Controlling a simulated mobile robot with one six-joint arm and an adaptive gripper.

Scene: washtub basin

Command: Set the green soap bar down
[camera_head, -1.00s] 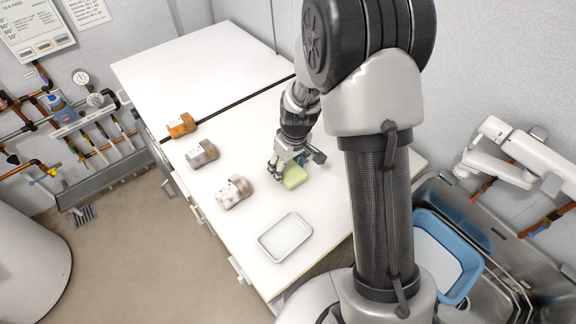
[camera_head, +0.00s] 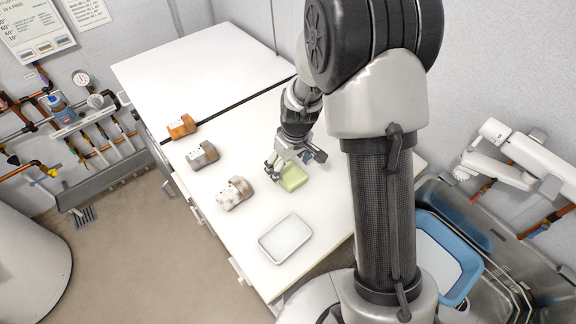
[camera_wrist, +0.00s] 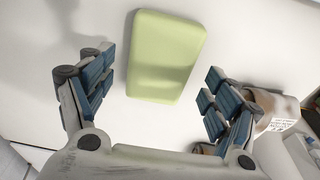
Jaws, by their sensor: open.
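The green soap bar (camera_head: 293,177) lies flat on the white table (camera_head: 318,210). In the wrist view the soap bar (camera_wrist: 166,57) lies beyond the fingertips, between their lines, with white tabletop around it. My gripper (camera_head: 287,168) is just above and beside the bar on its far side. Its two blue-padded fingers (camera_wrist: 160,95) are spread wide and touch nothing that I can see. The gripper is empty.
A shallow white tray (camera_head: 264,244) sits nearer on the table. A blue basin (camera_head: 424,220) is in the sink at right.

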